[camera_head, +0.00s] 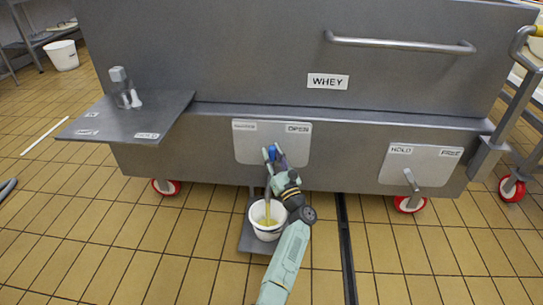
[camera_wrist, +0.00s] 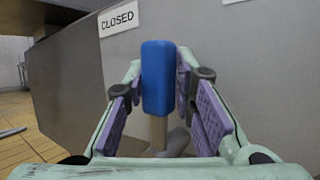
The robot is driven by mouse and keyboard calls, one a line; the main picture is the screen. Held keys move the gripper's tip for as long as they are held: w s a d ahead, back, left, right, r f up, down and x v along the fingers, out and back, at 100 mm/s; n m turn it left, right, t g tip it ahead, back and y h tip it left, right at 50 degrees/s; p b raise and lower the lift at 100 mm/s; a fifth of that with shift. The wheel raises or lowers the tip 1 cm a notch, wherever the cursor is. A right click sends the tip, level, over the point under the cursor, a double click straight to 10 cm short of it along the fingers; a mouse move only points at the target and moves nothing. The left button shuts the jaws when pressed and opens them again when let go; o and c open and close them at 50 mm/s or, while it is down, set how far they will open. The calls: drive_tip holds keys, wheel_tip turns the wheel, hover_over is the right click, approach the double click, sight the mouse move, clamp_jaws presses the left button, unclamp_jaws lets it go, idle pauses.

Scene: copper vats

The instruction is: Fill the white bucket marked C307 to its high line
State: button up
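The tap's blue handle (camera_head: 268,153) is in front of a plate (camera_head: 245,148) with a label at each end, the right one reading OPEN. My gripper (camera_head: 275,157) is at the handle. In the wrist view the blue handle (camera_wrist: 158,78) stands between my two fingers, close to both tips; firm contact is unclear. The CLOSED label (camera_wrist: 118,19) is at upper left.
The bucket is on a dark grey platform (camera_head: 249,241). The vat (camera_head: 220,60) is labelled WHEY. A side shelf (camera_head: 155,112) holds small metal and white items. A HOLD/FREE lever (camera_head: 411,180) is at right. Another white bucket (camera_head: 62,55) stands at far left. Open tiled floor lies left and right.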

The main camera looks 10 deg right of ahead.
drive_tip(key=shift+f, duration=0.1)
wheel_tip(320, 180, up, 10)
drive_tip(key=shift+r, duration=0.1)
idle(0.5)
